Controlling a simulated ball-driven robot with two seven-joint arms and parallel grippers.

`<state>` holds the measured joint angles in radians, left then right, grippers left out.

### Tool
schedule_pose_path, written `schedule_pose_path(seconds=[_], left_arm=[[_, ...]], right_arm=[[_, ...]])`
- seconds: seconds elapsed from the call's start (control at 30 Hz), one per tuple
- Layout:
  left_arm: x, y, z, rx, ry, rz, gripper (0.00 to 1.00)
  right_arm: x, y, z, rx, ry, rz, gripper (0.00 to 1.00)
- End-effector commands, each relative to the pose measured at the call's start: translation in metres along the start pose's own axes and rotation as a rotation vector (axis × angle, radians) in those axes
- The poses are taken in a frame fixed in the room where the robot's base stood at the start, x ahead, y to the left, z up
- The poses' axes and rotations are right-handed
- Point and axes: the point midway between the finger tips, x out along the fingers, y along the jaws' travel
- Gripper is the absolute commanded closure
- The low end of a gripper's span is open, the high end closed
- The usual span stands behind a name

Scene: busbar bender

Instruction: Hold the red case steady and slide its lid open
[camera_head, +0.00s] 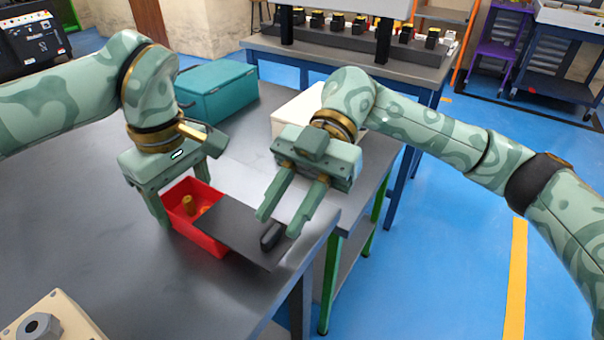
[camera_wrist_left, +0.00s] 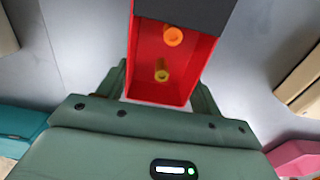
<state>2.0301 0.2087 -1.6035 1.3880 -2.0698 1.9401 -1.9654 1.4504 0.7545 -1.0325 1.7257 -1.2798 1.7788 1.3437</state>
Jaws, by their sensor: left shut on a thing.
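The red case (camera_head: 207,243) sits on the grey table with its left part open. Its dark grey lid (camera_head: 232,222) is slid toward the right and juts past the case; a black handle (camera_head: 270,237) stands near its far end. Inside are a yellow peg-like piece (camera_head: 187,204) and an orange ring-like piece (camera_wrist_left: 173,37). My left gripper (camera_head: 184,200) is shut on the case's left end, one finger on each side, as the left wrist view also shows (camera_wrist_left: 160,88). My right gripper (camera_head: 279,222) is open, its fingertips just above the lid handle; contact is unclear.
A teal box (camera_head: 217,92) and a cream box (camera_head: 298,112) stand behind on the table. The table's right edge is close to the lid's end. Bare table lies left of the case.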

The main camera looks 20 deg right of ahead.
Motion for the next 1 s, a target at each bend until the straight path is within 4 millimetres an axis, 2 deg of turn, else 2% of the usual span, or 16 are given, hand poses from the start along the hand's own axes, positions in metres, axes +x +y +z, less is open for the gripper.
schedule_pose_path(seconds=[0.2,0.4,0.57,0.9,0.93,1.0], left_arm=[[-0.001,0.0,0.0,0.0,0.0,0.001,0.61],[-0.001,0.0,0.0,0.0,0.0,0.001,0.61],[-0.001,0.0,0.0,0.0,0.0,0.001,0.61],[-0.001,0.0,0.0,0.0,0.0,0.001,0.61],[-0.001,0.0,0.0,0.0,0.0,0.001,0.27],[-0.001,0.0,0.0,0.0,0.0,0.001,0.09]], right_arm=[[-0.053,0.001,0.0,0.001,-0.001,0.006,0.69],[-0.088,0.001,0.0,0.0,-0.001,0.002,0.69],[-0.099,0.0,0.001,0.0,0.0,0.001,0.69],[-0.099,0.0,0.0,-0.001,0.0,0.0,0.69],[-0.099,0.0,0.0,-0.001,0.0,0.0,0.69],[-0.099,0.0,0.0,-0.001,0.0,0.0,0.69]])
